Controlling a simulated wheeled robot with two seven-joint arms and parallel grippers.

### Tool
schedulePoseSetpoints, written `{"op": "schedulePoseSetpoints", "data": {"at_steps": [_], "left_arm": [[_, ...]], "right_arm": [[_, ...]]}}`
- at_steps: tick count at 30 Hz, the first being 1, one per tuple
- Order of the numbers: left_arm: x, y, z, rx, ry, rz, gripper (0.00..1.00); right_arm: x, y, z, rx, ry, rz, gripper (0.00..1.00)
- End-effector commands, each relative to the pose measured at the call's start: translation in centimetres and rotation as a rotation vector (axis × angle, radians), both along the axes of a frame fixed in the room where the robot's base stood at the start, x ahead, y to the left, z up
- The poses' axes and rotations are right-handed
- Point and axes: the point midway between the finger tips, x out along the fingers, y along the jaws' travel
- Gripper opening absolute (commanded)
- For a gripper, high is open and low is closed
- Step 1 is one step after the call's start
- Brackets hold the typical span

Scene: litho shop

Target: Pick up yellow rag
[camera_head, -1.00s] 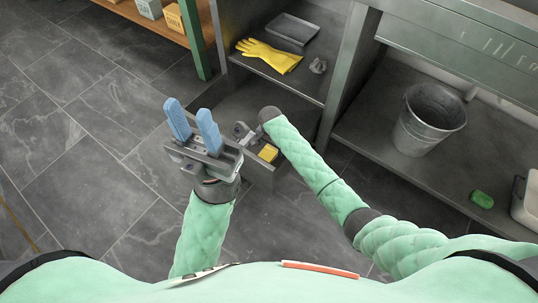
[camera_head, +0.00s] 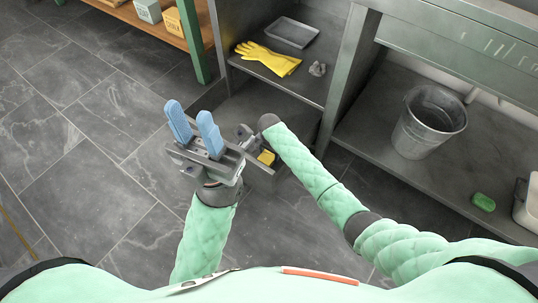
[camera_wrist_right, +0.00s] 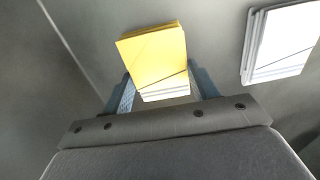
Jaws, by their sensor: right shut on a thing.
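The yellow rag (camera_wrist_right: 152,55) is a folded stack with whitish lower edges in the right wrist view. My right gripper (camera_wrist_right: 163,90) is shut on it, with one blue finger on each side. In the head view a small part of the yellow rag (camera_head: 266,158) shows beside my right gripper (camera_head: 246,140), low in the shelving unit. I cannot tell whether the rag is clear of the surface below. My left gripper (camera_head: 194,126) is open and empty, its blue fingers apart and pointing up, left of the right gripper.
A white folded stack (camera_wrist_right: 282,42) lies right of the rag. Yellow gloves (camera_head: 268,58) and a grey tray (camera_head: 291,32) lie on the shelf above. A metal bucket (camera_head: 428,122) and green soap (camera_head: 483,202) are at right. Floor at left is clear.

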Motion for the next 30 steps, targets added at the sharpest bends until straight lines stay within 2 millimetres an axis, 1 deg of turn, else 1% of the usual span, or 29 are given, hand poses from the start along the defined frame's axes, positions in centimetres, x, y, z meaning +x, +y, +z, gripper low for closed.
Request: {"op": "schedulePoseSetpoints", "data": {"at_steps": [5,7,12,15,18,21,30], "left_arm": [[0.0,0.1,0.9,0.008,-0.002,0.015,0.32],[0.0,0.3,1.2,0.015,-0.002,0.028,0.32],[-0.2,0.6,1.4,0.028,0.013,0.053,0.32],[-0.3,0.8,1.4,0.034,0.014,0.064,0.32],[-0.3,1.0,1.4,0.041,0.014,0.075,0.32],[-0.4,1.0,1.2,0.046,0.017,0.079,0.32],[-0.3,0.9,1.3,0.046,0.015,0.077,0.32]], "right_arm": [[0.0,0.1,2.5,0.002,-0.002,0.0,0.37],[0.0,0.1,3.8,0.002,-0.001,0.001,0.37],[0.0,0.1,6.9,0.001,-0.002,0.0,0.37],[0.0,0.1,8.3,0.002,-0.001,0.001,0.37],[0.0,0.0,9.2,0.001,-0.001,0.001,0.37],[0.0,0.0,9.7,0.001,-0.001,0.0,0.37],[0.0,0.0,9.8,0.001,-0.001,0.0,0.37]]}}
